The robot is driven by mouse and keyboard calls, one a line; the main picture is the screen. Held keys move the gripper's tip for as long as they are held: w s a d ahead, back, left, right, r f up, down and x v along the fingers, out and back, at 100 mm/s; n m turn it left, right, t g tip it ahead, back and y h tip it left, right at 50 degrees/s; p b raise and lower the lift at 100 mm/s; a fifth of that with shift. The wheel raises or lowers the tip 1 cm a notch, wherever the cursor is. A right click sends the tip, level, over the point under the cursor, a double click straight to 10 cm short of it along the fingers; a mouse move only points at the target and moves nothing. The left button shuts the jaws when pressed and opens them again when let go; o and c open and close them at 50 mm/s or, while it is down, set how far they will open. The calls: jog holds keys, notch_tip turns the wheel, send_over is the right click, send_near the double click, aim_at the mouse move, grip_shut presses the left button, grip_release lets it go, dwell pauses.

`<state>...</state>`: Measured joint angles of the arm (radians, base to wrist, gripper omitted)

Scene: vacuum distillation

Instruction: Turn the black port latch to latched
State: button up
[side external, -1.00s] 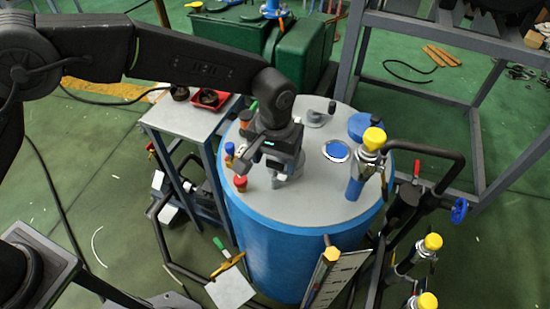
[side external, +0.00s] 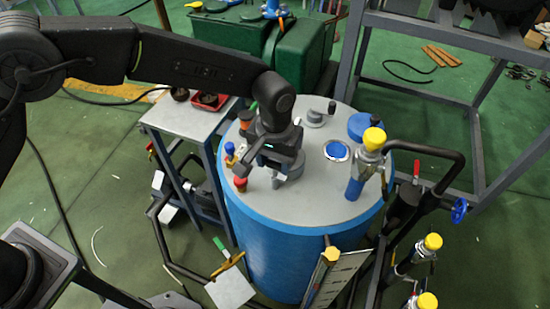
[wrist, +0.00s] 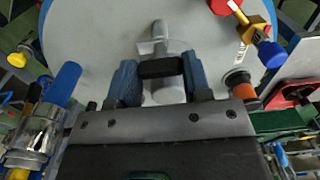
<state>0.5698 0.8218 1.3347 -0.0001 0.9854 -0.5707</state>
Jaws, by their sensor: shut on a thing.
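The black port latch (wrist: 160,68) shows in the wrist view as a short dark bar across a round grey port (wrist: 165,92) on the vessel lid. My gripper (wrist: 159,72) has its two blue fingertips on either side of the bar and is shut on it. A grey rounded stub (wrist: 152,40) sticks out beyond the bar. In the side external view my gripper (side external: 280,160) is low over the left part of the grey lid (side external: 315,190). There it hides the latch and most of the port, so I cannot tell the latch's exact angle.
The blue vessel (side external: 265,245) carries a red-topped fitting (side external: 240,184), a blue-topped fitting (side external: 230,150) and a sight glass (side external: 336,151) close around my gripper. A tall yellow-capped fitting (side external: 373,140) stands to the right. A side table (side external: 180,115) adjoins on the left.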

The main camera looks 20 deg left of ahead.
jog(key=shift+n, duration=0.4)
jog(key=n, duration=0.3)
jog(key=shift+n, duration=0.3)
jog(key=n, duration=0.4)
jog(key=shift+n, duration=0.3)
jog(key=n, duration=0.4)
jog(key=shift+n, duration=2.4)
jog(key=o, duration=0.9)
jog(key=shift+r, duration=0.1)
